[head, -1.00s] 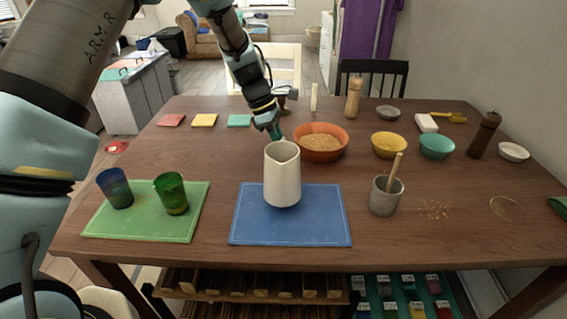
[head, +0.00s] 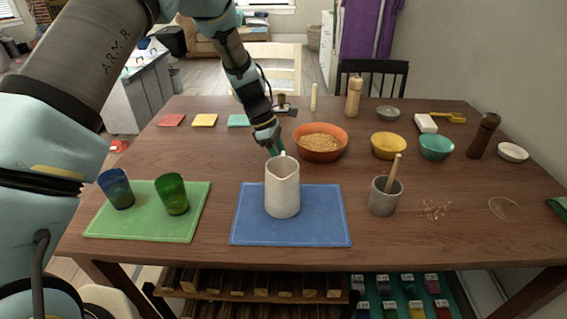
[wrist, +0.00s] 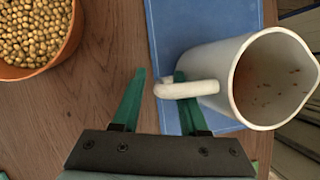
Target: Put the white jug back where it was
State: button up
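The white jug (head: 282,190) stands upright on the blue mat (head: 324,232) at the front middle of the table. In the wrist view the jug (wrist: 222,60) is at the right, with its mouth toward the camera and small reddish specks inside. Its handle points toward my gripper (wrist: 160,75). My gripper is open: the left finger is clear of the handle, and the right finger is close by or partly behind it. In the head view my gripper (head: 276,150) is just behind the jug, its fingertips partly hidden. The blue mat (wrist: 190,18) lies beneath the jug.
An orange bowl of grains (head: 320,142) is close behind and right of my gripper. A grey mortar with pestle (head: 384,197) stands right of the mat. Two glasses, blue (head: 116,188) and green (head: 172,194), stand on a green mat (head: 140,227) at left.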

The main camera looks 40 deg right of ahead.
jog(key=b+v, duration=0.2)
jog(key=v, duration=1)
jog(key=shift+r, duration=0.2)
jog(key=shift+a, duration=0.1)
jog(key=w+a+r+m+t, duration=0.1)
jog(key=w+a+m+t, duration=0.15)
jog(key=a, duration=1.05)
jog(key=w+a+r+m+t, duration=0.1)
jog(key=w+a, duration=0.3)
jog(key=a, duration=0.9)
jog(key=s+a+m+t+y, duration=0.1)
jog(key=s+a, duration=0.3)
jog(key=a, duration=0.5)
jog(key=s+a+m+t+y, duration=0.1)
jog(key=s+a+m, duration=0.3)
jog(key=a, duration=0.5)
jog(key=shift+f, duration=0.25)
